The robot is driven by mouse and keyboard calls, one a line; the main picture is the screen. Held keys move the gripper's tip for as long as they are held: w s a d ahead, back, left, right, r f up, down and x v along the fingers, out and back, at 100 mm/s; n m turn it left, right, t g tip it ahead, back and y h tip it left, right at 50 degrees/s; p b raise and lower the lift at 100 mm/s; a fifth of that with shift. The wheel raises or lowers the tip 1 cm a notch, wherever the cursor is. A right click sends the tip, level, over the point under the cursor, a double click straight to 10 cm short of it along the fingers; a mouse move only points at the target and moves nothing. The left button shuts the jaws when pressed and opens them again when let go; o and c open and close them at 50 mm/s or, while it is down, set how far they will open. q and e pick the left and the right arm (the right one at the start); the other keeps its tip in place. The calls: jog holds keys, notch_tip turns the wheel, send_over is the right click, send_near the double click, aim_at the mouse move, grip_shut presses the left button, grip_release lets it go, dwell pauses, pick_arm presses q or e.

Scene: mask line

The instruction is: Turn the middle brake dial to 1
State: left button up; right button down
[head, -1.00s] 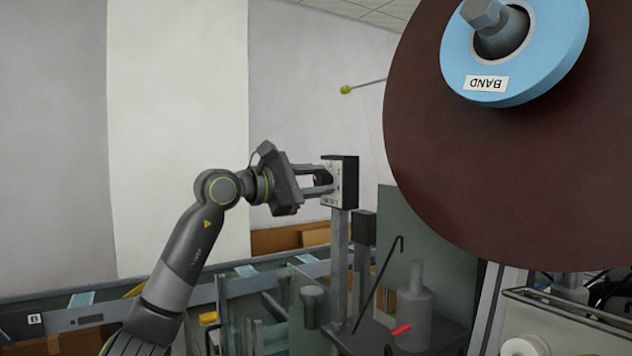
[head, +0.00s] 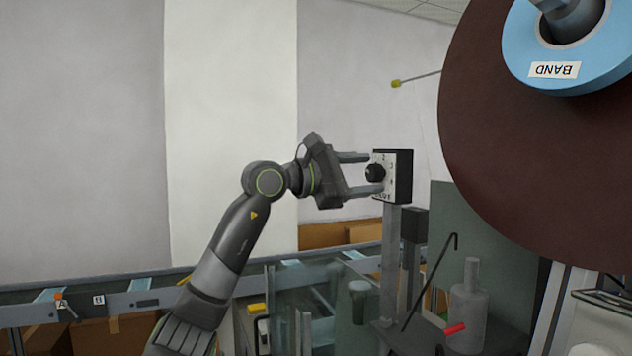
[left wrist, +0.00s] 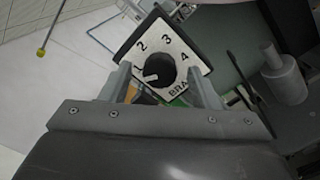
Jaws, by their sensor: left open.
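The brake dial is a black round knob (head: 375,172) on the white face of a dark box (head: 404,178) on a post. In the left wrist view the knob (left wrist: 160,68) has a white pointer mark aimed left, towards the 1 position. The numerals 2, 3 and 4 read clearly around it; the 1 is partly hidden by a finger. A partly covered label starts "BRA". My left gripper (head: 374,173) is open, its fingertips close to the box face, one above and one below the knob, with gaps visible. My right gripper is not in view.
A large brown disc (head: 500,150) with a blue hub (head: 570,80) labelled BAND fills the upper right. A bent black rod (head: 430,280) and a grey bottle-shaped part (head: 468,305) stand below the dial. A conveyor rail (head: 130,305) runs at lower left. The wall side is clear.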

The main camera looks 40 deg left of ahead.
pick_arm(q)
jog(key=b+v, duration=0.8)
jog(key=v, duration=0.8)
